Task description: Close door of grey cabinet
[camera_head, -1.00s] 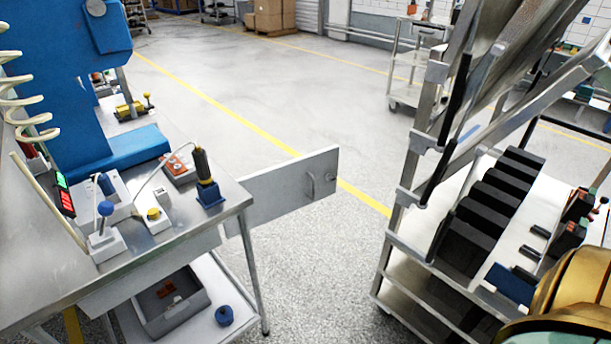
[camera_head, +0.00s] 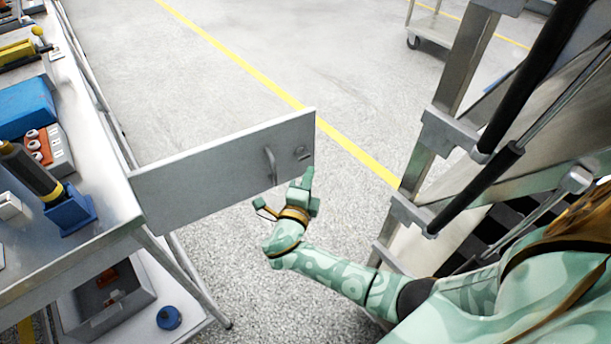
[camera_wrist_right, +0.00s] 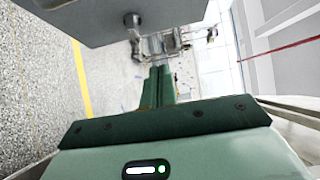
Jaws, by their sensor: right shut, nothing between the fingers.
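The grey cabinet door (camera_head: 215,165) stands open, sticking out to the right from the workbench in the head view. It has a bar handle (camera_head: 270,165) and a small lock near its free end. My right gripper (camera_head: 307,180) is shut and empty, close to the door's free end, just right of and below the handle. In the right wrist view the shut fingers (camera_wrist_right: 158,84) point forward, with the door (camera_wrist_right: 80,18) across the top. I cannot tell whether the gripper touches the door. My left gripper is not in view.
The workbench (camera_head: 95,240) at left carries a blue block and a dark-handled tool in a blue holder. A grey bin (camera_head: 75,320) and a blue knob-like item (camera_head: 169,317) sit on its lower shelf. A metal rack (camera_head: 450,120) stands at right. Speckled floor lies between.

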